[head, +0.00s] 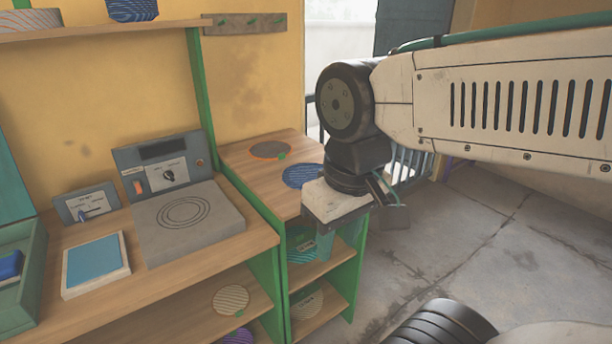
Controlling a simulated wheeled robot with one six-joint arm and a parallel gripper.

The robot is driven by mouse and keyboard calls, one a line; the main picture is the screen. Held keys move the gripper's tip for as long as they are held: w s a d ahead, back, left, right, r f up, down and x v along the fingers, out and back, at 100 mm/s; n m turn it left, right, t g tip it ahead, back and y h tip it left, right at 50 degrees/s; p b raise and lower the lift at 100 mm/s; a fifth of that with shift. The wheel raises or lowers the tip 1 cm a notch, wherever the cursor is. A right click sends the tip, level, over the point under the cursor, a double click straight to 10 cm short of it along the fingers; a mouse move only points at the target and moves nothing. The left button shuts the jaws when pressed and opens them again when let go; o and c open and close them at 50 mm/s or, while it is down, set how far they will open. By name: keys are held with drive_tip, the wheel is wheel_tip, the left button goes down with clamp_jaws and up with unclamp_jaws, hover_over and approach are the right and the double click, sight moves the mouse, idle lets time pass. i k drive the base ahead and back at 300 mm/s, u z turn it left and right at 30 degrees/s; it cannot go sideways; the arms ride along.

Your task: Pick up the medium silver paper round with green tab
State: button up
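Several paper rounds are in view, and I cannot tell for sure which is the medium silver one with a green tab. A grey round with an orange edge (270,149) and a small green tab lies flat on the narrow right-hand shelf unit's top. A greyish round (306,304) lies on the right unit's low shelf, partly shaded. My gripper (325,243) hangs pointing down in front of the right unit's edge, apart from these rounds. Its finger opening is not clear.
A blue striped round (302,176) lies beside my gripper. A teal round (300,248) is on the middle shelf. A grey press plate (187,220) and a blue pad (95,264) stand on the left bench. Green posts edge the shelves. The floor at right is open.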

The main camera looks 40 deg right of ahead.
sight(268, 150)
drive_tip(key=k, duration=0.35)
drive_tip(key=z, duration=1.25)
drive_tip(key=i, duration=1.45)
drive_tip(key=u, duration=0.85)
drive_tip(key=i, duration=0.4)
drive_tip(key=u, duration=0.4)
